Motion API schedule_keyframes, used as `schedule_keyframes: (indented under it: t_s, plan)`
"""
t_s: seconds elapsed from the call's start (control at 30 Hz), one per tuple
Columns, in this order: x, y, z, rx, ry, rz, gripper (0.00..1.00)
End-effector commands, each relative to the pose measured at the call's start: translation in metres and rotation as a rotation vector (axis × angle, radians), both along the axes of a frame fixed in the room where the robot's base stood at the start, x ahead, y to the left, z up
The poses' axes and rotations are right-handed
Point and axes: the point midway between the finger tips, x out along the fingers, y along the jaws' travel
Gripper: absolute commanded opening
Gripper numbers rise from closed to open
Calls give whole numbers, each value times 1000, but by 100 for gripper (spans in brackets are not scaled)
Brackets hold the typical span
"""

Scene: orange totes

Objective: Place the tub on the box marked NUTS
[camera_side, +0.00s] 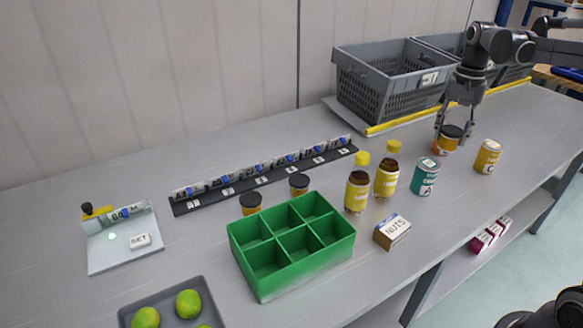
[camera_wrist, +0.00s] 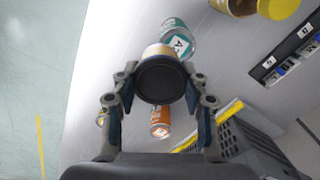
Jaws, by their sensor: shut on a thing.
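The tub (camera_side: 453,132) has a black lid and a yellow-orange body. My gripper (camera_side: 455,127) is shut on it at the back right of the table. In the wrist view the tub's black lid (camera_wrist: 160,80) sits between my two fingers (camera_wrist: 158,92). I cannot tell how far the tub is above the table. The box marked NUTS (camera_side: 392,231) is small and white-brown, and stands near the table's front edge, right of the green crate. Its top is bare. My gripper is well behind and to the right of it.
A teal can (camera_side: 425,176) and a yellow can (camera_side: 488,156) stand between my gripper and the front edge. Two yellow-capped bottles (camera_side: 371,183) stand behind the box. The green crate (camera_side: 290,245) is left of it. Grey baskets (camera_side: 388,80) are behind. An orange can (camera_wrist: 160,122) shows near my gripper.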

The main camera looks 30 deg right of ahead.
Motion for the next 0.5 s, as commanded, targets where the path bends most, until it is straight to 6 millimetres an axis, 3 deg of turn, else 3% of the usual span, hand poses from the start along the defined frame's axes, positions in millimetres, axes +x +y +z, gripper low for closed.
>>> schedule_keyframes:
  t_s: [0.2,0.5]
  plan:
    - [-42,51,10,0,0,229,10]
    - [-94,98,8,0,0,492,10]
